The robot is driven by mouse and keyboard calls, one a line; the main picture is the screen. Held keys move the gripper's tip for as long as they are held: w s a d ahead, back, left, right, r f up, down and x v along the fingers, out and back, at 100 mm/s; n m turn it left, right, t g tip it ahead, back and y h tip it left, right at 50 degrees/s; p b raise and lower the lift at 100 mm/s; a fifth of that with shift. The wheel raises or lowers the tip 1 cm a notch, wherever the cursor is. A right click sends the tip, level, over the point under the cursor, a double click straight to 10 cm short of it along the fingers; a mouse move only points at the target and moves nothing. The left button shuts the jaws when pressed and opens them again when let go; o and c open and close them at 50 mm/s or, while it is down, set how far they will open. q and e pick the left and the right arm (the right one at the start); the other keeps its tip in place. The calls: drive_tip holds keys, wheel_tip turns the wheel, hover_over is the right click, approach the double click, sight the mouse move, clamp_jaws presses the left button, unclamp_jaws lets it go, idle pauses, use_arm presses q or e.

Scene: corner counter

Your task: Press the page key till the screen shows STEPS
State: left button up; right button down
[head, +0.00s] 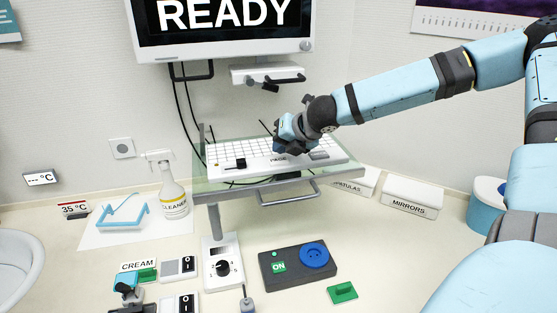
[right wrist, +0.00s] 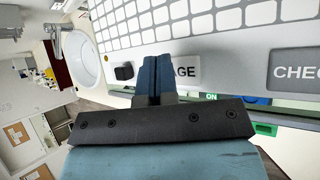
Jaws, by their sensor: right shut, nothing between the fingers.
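The screen (head: 225,20) at the top of the head view reads READY. The white keyboard (head: 226,152) lies on a glass shelf below it. The page key (head: 278,160) is at the keyboard's front edge, its label partly covered by my gripper. In the right wrist view the letters AGE show on the key (right wrist: 187,72), just right of the fingertips. My right gripper (head: 281,149) is shut and empty, its fingertips over the key's left part in the wrist view (right wrist: 157,75). I cannot tell whether they touch it.
A black knob (head: 240,163) sits left of the page key and a grey key (head: 319,155) sits right of it. The CHECK key (right wrist: 300,70) shows in the wrist view. A cleaner bottle (head: 172,192) stands left of the shelf; a control box (head: 298,268) lies below.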

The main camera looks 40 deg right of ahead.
sight(280, 159)
idle(0.8)
drive_tip(key=shift+f, duration=0.4)
drive_tip(key=shift+f+b, duration=0.45)
drive_tip(key=shift+b, duration=0.1)
idle(0.4)
drive_tip(key=shift+r, duration=0.1)
drive_tip(key=shift+r+p, duration=0.75)
drive_tip(key=shift+p, duration=0.15)
wheel_tip(280, 159, up, 5)
drive_tip(key=p, duration=0.5)
drive_tip(key=shift+r, duration=0.1)
idle(0.3)
